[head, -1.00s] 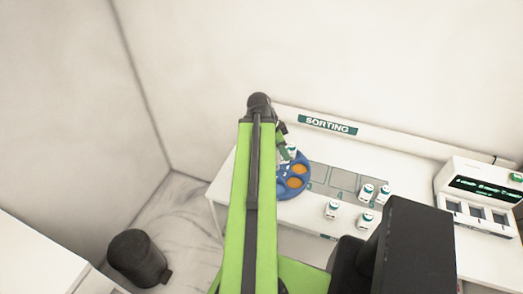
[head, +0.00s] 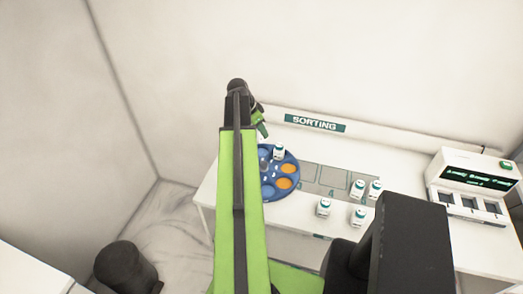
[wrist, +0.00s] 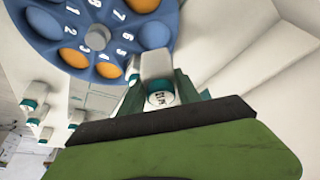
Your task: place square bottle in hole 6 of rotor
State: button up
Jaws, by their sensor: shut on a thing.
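In the head view my gripper (head: 262,129) is above the rotor's back edge, and the held bottle cannot be made out. The blue rotor (head: 274,193) has numbered holes, some orange inside and some blue. In the wrist view the rotor (wrist: 98,12) is beyond the held bottle, at upper left. Hole 6 (wrist: 154,35) looks blue and empty. Another white bottle (head: 279,152) stands on the rotor, near number 5.
Several white bottles (head: 323,207) stand at the right of the rotor, near a grey marked mat (head: 325,176). A white machine with a display (head: 475,180) is at far right.

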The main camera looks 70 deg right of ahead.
notch_tip(320, 180, down, 9)
jog(key=b, duration=0.7)
jog(key=shift+b, duration=0.35)
jog(key=shift+r, duration=0.2)
jog(key=shift+f, duration=0.25)
jog(key=o, duration=1.3)
jog(key=shift+r, duration=0.1)
jog(key=p+v, duration=1.1)
jog(key=v, duration=0.1)
jog(key=shift+a+r+p, duration=0.1)
jog(key=shift+r+p, duration=0.1)
jog(key=shift+p, duration=0.15)
